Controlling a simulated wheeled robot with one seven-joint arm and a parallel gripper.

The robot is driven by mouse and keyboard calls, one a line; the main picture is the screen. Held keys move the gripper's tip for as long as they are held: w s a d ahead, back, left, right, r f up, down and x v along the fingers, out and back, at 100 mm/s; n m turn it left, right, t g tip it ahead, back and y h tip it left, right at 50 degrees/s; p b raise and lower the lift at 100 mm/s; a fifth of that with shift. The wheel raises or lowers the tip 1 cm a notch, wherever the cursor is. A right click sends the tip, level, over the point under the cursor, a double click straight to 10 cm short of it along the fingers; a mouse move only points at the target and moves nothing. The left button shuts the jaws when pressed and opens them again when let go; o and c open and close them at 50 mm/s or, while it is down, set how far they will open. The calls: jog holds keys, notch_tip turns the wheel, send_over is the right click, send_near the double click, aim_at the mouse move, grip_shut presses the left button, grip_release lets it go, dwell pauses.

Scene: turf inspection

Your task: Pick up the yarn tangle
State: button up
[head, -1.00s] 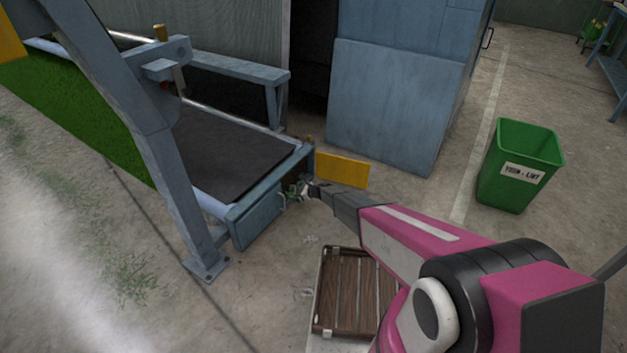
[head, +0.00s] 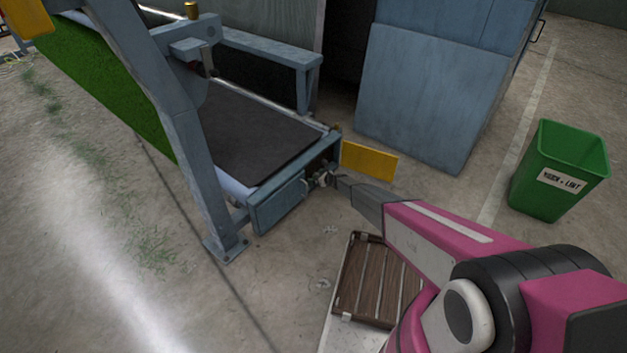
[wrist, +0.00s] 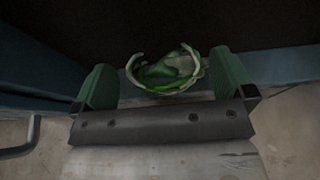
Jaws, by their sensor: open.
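The yarn tangle (wrist: 168,72) is a small clump of green and whitish loops. In the wrist view it lies ahead of my gripper (wrist: 164,78), between its two green fingers, against a dark surface. The fingers are spread wide, with a gap on each side of the tangle. In the head view my gripper (head: 320,179) is small at the near corner of the blue-grey machine frame, by a small box front. I cannot clearly make out the tangle there.
The machine's dark bed (head: 255,135) lies behind my gripper, with a yellow plate (head: 370,161) to the right. A slatted brown rack (head: 375,285) is below my arm. A labelled green bin (head: 560,172) stands at right. The concrete floor at left is mostly clear.

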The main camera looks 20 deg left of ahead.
aim_at(314, 176)
jog(key=x, duration=0.4)
jog(key=shift+f, duration=0.1)
jog(key=c, duration=0.9)
jog(key=shift+d, duration=0.1)
